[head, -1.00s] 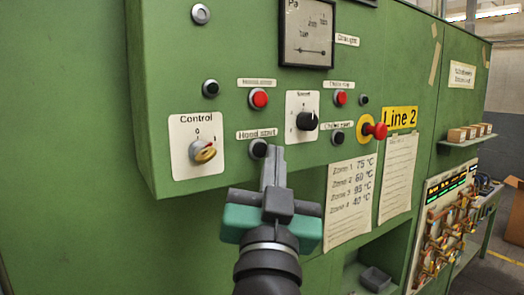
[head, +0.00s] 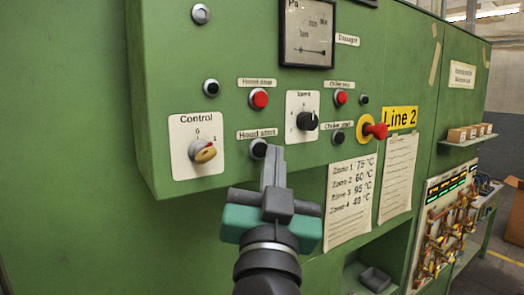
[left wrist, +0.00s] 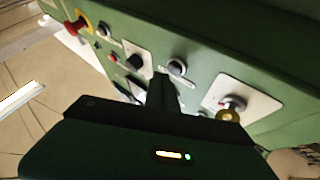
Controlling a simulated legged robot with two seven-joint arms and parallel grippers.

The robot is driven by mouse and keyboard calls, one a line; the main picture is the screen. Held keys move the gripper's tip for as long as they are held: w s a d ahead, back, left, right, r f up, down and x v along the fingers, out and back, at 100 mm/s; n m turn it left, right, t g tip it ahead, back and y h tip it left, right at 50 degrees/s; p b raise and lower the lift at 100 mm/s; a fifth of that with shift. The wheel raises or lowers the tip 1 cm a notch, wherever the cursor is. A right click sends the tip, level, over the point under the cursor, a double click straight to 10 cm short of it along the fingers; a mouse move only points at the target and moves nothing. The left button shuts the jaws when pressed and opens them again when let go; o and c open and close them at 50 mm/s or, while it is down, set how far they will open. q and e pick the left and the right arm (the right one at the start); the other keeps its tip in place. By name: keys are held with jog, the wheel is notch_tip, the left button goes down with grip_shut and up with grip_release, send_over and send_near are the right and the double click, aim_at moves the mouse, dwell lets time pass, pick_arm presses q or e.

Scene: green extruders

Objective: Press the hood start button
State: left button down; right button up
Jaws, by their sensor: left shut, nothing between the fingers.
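The black hood start button (head: 258,149) sits low on the green control panel, under its white label (head: 257,134) and right of the Control switch. My left gripper (head: 273,152) is shut and empty. Its fingertips are up at the panel, just right of the button, and overlap its right edge in the head view. In the left wrist view the button (left wrist: 177,67) shows beside the fingertips (left wrist: 162,80). I cannot tell whether they touch it. My right gripper is not in view.
Close by are the Control switch (head: 203,151), a red button (head: 259,98), a black knob (head: 307,121) and the red emergency stop (head: 376,131). Paper sheets (head: 349,200) hang at lower right.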

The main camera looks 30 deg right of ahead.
pick_arm(q)
jog(key=shift+w+a+r, duration=0.1)
jog(key=shift+w+a, duration=0.1)
jog(key=shift+w, duration=0.5)
dwell(0.6)
dwell(0.4)
jog(key=shift+s+d, duration=0.1)
jog(key=shift+s, duration=0.6)
jog(key=shift+s, duration=0.1)
jog(key=s, duration=0.5)
jog(key=shift+d, duration=0.2)
jog(key=shift+w, duration=0.1)
